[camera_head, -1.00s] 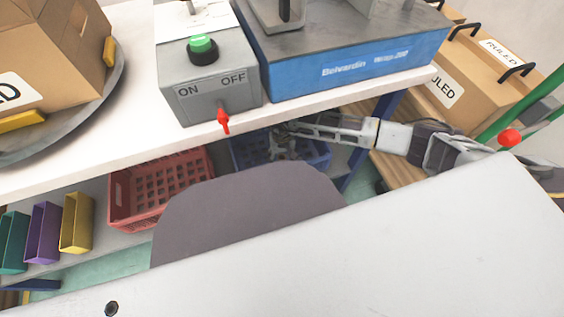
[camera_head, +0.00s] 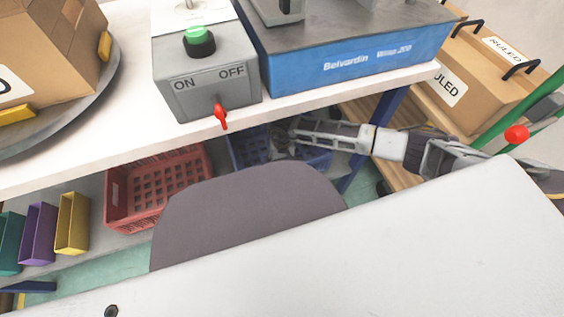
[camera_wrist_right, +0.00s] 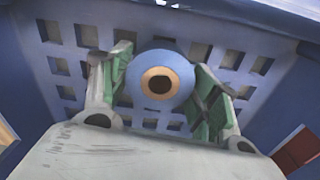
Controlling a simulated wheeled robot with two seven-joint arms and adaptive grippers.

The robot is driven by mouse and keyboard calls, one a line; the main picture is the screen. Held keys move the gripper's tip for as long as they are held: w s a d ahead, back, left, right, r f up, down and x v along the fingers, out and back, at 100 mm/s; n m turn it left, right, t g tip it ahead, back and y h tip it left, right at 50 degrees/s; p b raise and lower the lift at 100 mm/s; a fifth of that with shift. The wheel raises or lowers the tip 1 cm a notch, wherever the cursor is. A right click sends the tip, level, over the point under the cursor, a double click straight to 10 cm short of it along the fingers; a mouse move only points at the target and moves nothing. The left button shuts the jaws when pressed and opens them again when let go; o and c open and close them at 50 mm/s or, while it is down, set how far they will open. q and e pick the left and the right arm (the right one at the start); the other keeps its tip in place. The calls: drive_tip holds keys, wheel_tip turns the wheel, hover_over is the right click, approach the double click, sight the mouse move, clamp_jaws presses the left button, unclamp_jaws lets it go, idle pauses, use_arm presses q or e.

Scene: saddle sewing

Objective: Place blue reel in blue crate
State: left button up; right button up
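The blue reel (camera_wrist_right: 178,98) shows end-on in the right wrist view, with a tan ring and a dark hole at its centre. My right gripper (camera_wrist_right: 162,78) has its green-padded fingers at both sides of the reel, and they look shut on it. The slatted wall of the blue crate (camera_wrist_right: 80,35) lies right behind the reel. In the head view the blue crate (camera_head: 246,140) stands on the lower shelf, and my right gripper (camera_head: 284,140) reaches into its opening. The reel cannot be made out there. My left gripper is not in view.
A red crate (camera_head: 150,195) stands left of the blue one, with yellow (camera_head: 72,222) and purple (camera_head: 38,235) bins further left. The white upper shelf (camera_head: 130,135) overhangs the crates and carries a grey switch box (camera_head: 205,75) and a blue machine base (camera_head: 350,62). A blue post is at the right.

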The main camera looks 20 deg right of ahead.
drive_tip(key=o, duration=0.3)
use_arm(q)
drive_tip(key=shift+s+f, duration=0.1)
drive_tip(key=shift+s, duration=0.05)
use_arm(e)
drive_tip(key=shift+r, duration=0.1)
drive_tip(key=shift+r, duration=0.1)
drive_tip(key=shift+r+p, duration=0.3)
drive_tip(key=shift+p, duration=0.05)
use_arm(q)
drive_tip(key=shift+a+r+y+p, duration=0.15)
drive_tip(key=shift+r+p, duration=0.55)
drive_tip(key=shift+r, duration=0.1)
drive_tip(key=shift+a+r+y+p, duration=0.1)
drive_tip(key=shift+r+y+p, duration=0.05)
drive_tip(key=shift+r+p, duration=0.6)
use_arm(e)
drive_tip(key=shift+r, duration=3.4)
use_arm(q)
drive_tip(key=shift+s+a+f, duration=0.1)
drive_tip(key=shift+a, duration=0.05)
